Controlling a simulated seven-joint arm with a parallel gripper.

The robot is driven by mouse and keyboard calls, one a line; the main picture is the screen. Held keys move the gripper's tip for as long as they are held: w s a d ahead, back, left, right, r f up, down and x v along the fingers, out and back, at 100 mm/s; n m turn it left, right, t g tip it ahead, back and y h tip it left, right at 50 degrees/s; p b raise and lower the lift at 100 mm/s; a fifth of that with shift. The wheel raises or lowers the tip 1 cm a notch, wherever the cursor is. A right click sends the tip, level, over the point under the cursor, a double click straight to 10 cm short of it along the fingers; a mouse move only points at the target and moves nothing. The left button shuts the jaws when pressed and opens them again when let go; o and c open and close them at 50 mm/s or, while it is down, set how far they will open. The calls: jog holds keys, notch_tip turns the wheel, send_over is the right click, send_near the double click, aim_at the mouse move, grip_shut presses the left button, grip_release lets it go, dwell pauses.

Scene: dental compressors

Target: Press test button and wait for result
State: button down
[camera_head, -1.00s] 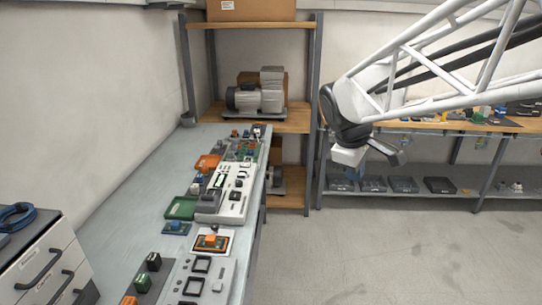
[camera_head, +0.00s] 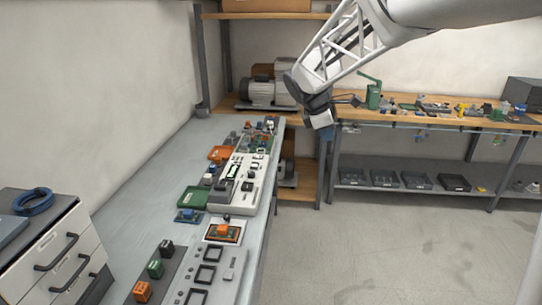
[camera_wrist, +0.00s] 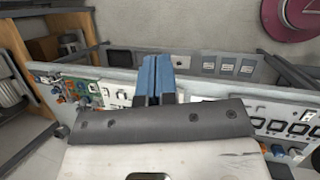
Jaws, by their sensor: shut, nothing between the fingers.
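My gripper (camera_head: 328,134) hangs in the air to the right of the bench, over the floor gap before the back shelving. In the wrist view its two blue fingers (camera_wrist: 153,78) are closed together with nothing between them. A long white test panel (camera_head: 240,190) with dark modules lies on the bench. A nearer grey panel (camera_head: 228,272) has several dark square windows. A small board with an orange block (camera_head: 226,232) sits between them. Orange (camera_head: 142,291) and green (camera_head: 155,268) blocks lie at the near left. I cannot tell which part is the test button.
A motor-like compressor (camera_head: 262,92) stands on the back shelf. A wooden workbench (camera_head: 420,115) with small parts and a green press (camera_head: 372,92) runs along the back right. A drawer cabinet (camera_head: 55,245) stands at the left. The floor (camera_head: 390,250) at the right is clear.

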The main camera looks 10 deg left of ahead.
jog(key=w+a+f+n+t+h, duration=0.1)
jog(key=w+a+f+n, duration=0.25)
jog(key=w+a, duration=0.35)
jog(key=w+a+f+n+h, duration=0.1)
jog(key=w+a+f+n, duration=0.2)
jog(key=w+a+n, duration=0.45)
jog(key=n+t, duration=0.2)
jog(key=n, duration=0.3)
send_over(254, 165)
notch_tip(254, 165, down, 10)
jog(key=shift+w+r+h, duration=0.15)
jog(key=shift+h, duration=0.15)
jog(key=shift+a, duration=0.1)
jog(key=shift+f, duration=4.35)
